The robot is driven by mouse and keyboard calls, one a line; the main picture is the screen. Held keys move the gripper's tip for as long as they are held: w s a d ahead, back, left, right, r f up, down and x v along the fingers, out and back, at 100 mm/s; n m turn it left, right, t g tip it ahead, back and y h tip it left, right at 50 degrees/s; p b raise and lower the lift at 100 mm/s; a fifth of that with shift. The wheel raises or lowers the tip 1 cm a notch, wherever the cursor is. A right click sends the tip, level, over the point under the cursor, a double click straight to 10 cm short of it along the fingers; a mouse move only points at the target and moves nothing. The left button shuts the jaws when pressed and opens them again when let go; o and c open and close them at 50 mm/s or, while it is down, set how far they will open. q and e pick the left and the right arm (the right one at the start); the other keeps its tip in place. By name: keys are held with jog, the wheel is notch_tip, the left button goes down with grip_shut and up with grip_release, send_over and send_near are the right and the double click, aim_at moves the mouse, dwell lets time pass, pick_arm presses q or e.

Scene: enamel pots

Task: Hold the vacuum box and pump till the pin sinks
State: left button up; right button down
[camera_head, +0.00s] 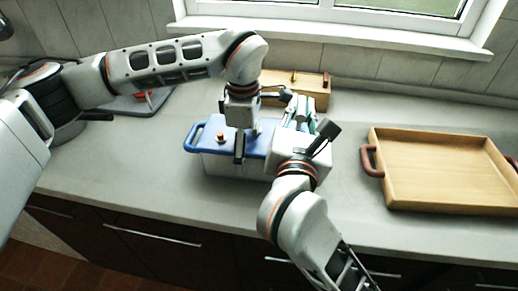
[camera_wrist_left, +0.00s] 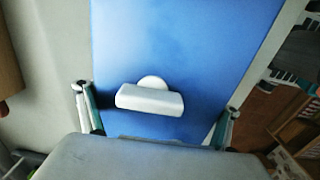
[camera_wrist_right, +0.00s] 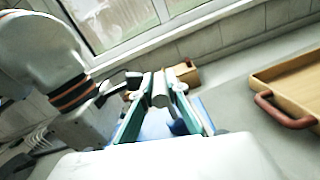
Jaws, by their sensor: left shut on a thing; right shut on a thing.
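The vacuum box has a pale body (camera_head: 222,165) and a blue lid (camera_head: 204,134). It also shows in the left wrist view (camera_wrist_left: 185,40). The red pin (camera_head: 221,138) stands up from the lid; its depth is hard to tell. My left gripper (camera_head: 240,145) reaches down over the box, its fingers spread along the lid's two long sides and shut on it. A white T-shaped piece (camera_wrist_left: 150,98) on the lid lies between those fingers. My right gripper (camera_wrist_right: 160,105) is shut on a pale grey piece, seemingly the pump handle (camera_wrist_right: 160,88), above the box's right end.
A wooden tray (camera_head: 450,199) with reddish-brown handles stands to the right. A wooden box (camera_head: 318,88) stands behind the vacuum box, near the wall. A grey board (camera_head: 125,103) with a red item is at the back left. The counter in front of the tray is clear.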

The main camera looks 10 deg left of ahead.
aim_at(297, 125)
jog(key=shift+s+a+f, duration=0.1)
jog(key=shift+f, duration=1.05)
jog(key=shift+a+f, duration=0.1)
jog(key=shift+f, duration=1)
jog(key=c, duration=1.1)
grip_release()
jog(key=shift+d+r, duration=0.1)
jog(key=shift+d, duration=0.05)
jog(key=shift+s, duration=3.55)
jog(key=shift+s+a, duration=0.15)
jog(key=shift+a, duration=0.05)
